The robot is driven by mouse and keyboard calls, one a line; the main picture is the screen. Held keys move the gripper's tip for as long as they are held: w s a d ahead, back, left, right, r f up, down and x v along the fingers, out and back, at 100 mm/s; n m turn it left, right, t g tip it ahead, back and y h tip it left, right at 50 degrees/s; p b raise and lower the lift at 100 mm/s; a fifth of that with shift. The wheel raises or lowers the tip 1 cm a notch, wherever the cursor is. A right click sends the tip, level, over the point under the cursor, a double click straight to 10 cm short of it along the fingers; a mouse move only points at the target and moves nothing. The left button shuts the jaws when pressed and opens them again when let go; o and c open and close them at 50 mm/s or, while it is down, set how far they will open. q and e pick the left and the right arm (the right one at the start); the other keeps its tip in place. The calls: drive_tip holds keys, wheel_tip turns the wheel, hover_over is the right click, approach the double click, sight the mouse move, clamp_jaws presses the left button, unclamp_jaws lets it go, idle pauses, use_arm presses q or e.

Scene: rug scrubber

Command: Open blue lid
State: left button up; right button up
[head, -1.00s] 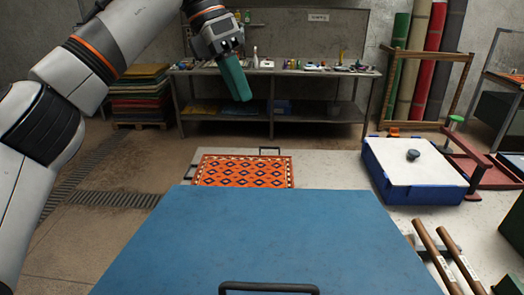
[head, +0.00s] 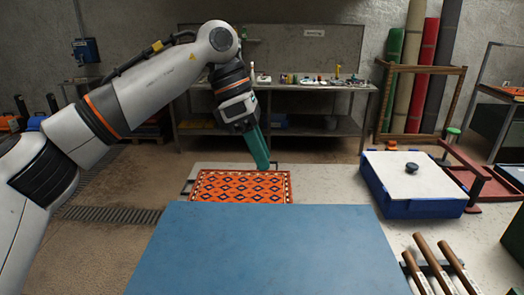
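A large flat blue panel (head: 265,250), which looks like the blue lid, fills the lower middle of the head view. Its near edge runs out of the bottom of the picture, and no handle shows on it now. My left gripper (head: 264,163) hangs above the far side of the panel, over the patterned rug, pointing down. Its teal fingers show as one narrow shape, so whether they are apart or together cannot be told. It appears clear of the panel. My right gripper is not in view.
An orange patterned rug (head: 241,187) lies just beyond the panel. A blue box (head: 412,208) with a white top and dark knob stands to the right. Brown rollers (head: 428,262) lie at lower right. A workbench (head: 305,88) stands along the back wall.

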use_arm(q)
drive_tip(key=shift+s+d+f, duration=0.1)
drive_tip(key=shift+d+f, duration=0.15)
drive_tip(key=shift+f, duration=0.3)
clamp_jaws()
idle(1.0)
